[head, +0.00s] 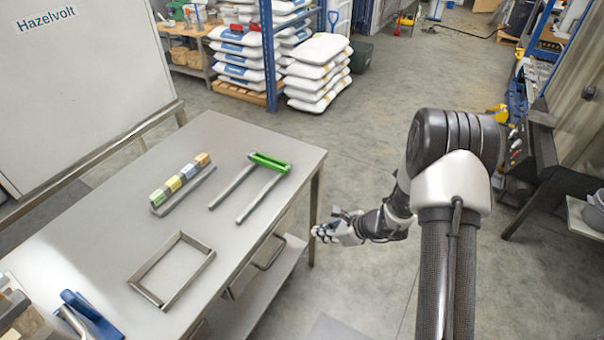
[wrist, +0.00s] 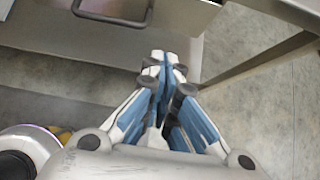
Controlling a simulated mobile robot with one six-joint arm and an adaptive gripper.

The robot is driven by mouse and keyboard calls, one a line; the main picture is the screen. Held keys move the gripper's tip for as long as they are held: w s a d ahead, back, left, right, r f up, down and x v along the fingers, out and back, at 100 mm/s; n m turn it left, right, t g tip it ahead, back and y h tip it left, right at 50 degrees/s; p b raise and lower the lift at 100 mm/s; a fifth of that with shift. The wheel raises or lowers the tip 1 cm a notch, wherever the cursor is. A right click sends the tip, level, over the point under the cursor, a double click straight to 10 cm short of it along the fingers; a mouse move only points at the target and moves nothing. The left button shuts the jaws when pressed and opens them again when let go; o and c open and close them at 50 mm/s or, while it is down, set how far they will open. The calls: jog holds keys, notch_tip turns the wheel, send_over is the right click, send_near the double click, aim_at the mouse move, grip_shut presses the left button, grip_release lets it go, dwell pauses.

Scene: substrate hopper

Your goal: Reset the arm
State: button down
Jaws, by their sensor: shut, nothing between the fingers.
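My gripper (head: 322,233) hangs beside the right edge of the metal table, out over the floor and apart from the table top. In the wrist view my gripper (wrist: 163,62) points toward the table's lower shelf, with its blue-padded fingers together and nothing between them. My arm reaches forward and then bends left and down in the head view.
The metal table (head: 225,135) bears a row of coloured blocks (head: 180,183) along a rail, a green-handled two-rail frame (head: 268,162) and a rectangular metal frame (head: 172,270). A drawer handle (head: 270,252) sticks out near my gripper. White sacks (head: 318,72) stand behind. Floor between is clear.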

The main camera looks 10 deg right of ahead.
jog(key=s+a+r+n+g, duration=0.1)
jog(key=s+a+r+n, duration=0.1)
jog(key=s+r+n, duration=0.45)
jog(key=s+a+r+n+g, duration=0.1)
jog(key=a+r+n, duration=0.15)
jog(key=r, duration=0.65)
jog(key=s+a+r+n, duration=0.2)
jog(key=s+r+n, duration=0.25)
jog(key=r, duration=0.35)
jog(key=s+d+r+n+h, duration=0.3)
jog(key=s+n, duration=0.3)
jog(key=s, duration=0.2)
jog(key=s+d+r+n+t+h, duration=0.1)
jog(key=s+d+r+n+h, duration=0.3)
jog(key=s, duration=0.5)
notch_tip(320, 180, up, 2)
jog(key=shift+s+d+r+n, duration=0.1)
jog(key=shift+s+d+n, duration=0.2)
jog(key=shift+d+n, duration=0.55)
